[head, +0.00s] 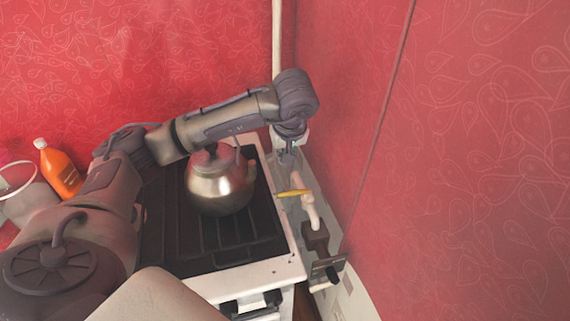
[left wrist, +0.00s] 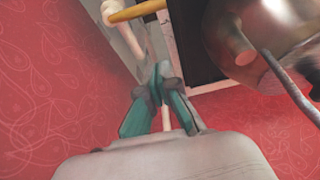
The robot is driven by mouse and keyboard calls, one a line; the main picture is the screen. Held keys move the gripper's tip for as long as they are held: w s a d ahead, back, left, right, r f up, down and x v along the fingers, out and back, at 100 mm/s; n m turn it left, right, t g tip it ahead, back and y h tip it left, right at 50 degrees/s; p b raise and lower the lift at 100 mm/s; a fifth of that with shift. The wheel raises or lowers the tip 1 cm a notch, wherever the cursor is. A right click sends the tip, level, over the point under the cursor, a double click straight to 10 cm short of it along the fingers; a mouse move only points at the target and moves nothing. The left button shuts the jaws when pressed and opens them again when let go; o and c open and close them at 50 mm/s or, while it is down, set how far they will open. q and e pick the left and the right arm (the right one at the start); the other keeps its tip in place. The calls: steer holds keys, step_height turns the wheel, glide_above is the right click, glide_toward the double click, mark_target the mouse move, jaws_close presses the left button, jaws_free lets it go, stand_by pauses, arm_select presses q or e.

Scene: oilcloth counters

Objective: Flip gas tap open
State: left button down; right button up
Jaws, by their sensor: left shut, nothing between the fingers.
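The gas tap has a yellow lever (head: 294,193) on a pale pipe (head: 312,214) between the stove's right side and the red wall. The lever points left, toward the stove. My left arm reaches over the stove, and its left gripper (head: 287,158) points down just behind the lever, apart from it. In the left wrist view the gripper (left wrist: 160,72) is shut and empty, with its teal fingers together. The yellow lever (left wrist: 137,11) and the pipe (left wrist: 122,30) show beyond the fingertips, at the top. My right gripper is out of view.
A metal kettle (head: 222,187) stands on the black stove top (head: 225,240), close left of the gripper; it also shows in the left wrist view (left wrist: 250,25). The red wall (head: 440,150) bounds the right. An orange bottle (head: 60,172) stands at the far left.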

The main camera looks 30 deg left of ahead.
mark_target(293, 193)
arm_select(q)
step_height(293, 193, down, 9)
steer(key=p, duration=0.3)
steer(key=shift+s+d+p, duration=0.3)
steer(key=shift+s, duration=0.05)
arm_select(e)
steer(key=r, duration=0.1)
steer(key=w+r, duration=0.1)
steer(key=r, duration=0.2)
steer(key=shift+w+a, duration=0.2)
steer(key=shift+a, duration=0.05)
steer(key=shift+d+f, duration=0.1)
